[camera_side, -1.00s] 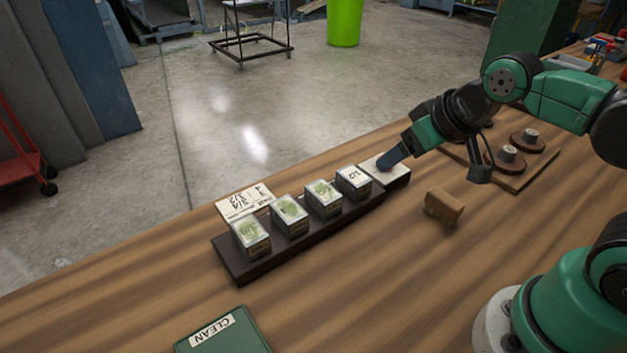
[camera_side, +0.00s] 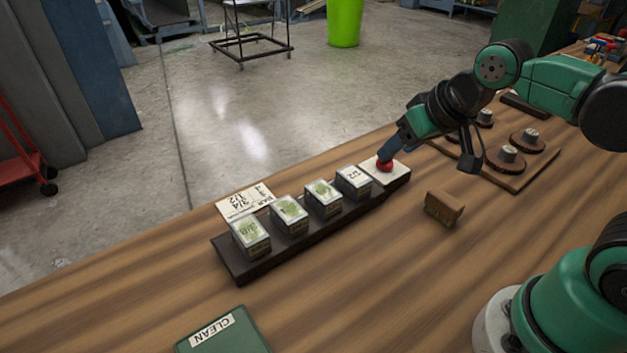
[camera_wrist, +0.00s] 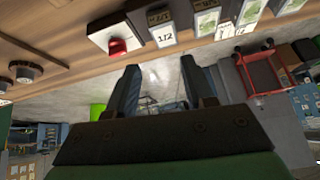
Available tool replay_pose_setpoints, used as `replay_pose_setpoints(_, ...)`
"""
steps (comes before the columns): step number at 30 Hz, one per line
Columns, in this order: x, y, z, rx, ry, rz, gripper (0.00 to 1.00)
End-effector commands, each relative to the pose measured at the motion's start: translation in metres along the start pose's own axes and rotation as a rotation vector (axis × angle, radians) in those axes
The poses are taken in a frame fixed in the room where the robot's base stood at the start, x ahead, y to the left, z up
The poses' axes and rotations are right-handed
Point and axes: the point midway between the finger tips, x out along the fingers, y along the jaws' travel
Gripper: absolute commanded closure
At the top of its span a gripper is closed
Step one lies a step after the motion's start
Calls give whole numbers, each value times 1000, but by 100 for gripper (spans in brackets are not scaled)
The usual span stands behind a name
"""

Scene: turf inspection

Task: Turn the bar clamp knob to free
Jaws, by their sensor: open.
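The bar clamp knob (camera_side: 385,166) is red and sits on a pale plate (camera_side: 401,174) at the right end of the dark bar (camera_side: 300,240). In the wrist view the red knob (camera_wrist: 117,47) lies above and left of the finger tips. My gripper (camera_side: 385,153) is just above and behind the knob in the side view. In the wrist view my gripper (camera_wrist: 160,65) is open, with nothing between its two fingers. Whether a finger touches the knob cannot be told.
Several labelled blocks (camera_side: 250,237) stand in a row on the bar, with a lettered card (camera_side: 243,201) behind. A wooden block (camera_side: 444,208) lies to the right. A board with round pieces (camera_side: 510,157) is farther right. A green CLEAN pad (camera_side: 222,331) lies in front.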

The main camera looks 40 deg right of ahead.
Motion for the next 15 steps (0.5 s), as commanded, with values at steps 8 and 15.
replay_pose_setpoints(8,22,30,-44,615,-219,136,53)
replay_pose_setpoints(15,62,63,-63,1140,-366,331,53)
